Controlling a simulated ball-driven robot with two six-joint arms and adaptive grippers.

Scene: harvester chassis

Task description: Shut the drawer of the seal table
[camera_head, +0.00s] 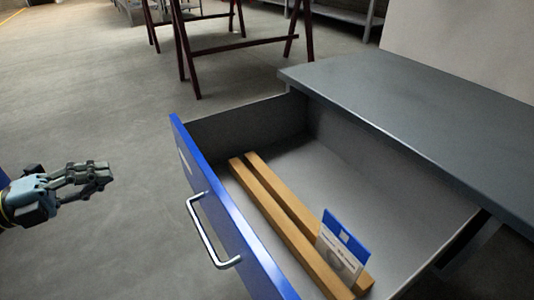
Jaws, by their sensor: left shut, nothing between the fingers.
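The drawer (225,213) of the seal table stands open, its blue front facing left. A silver bar handle (207,235) is fixed on that front. The table's grey top (420,105) is at the right, and the drawer sticks out from under it to the left. My left gripper (108,176) is shut and empty, at the left of the picture. It is apart from the drawer front, with floor showing between them. My right gripper is not in view.
Dark red trestles (235,45) stand on the floor behind. The grey floor (90,110) at the left is clear.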

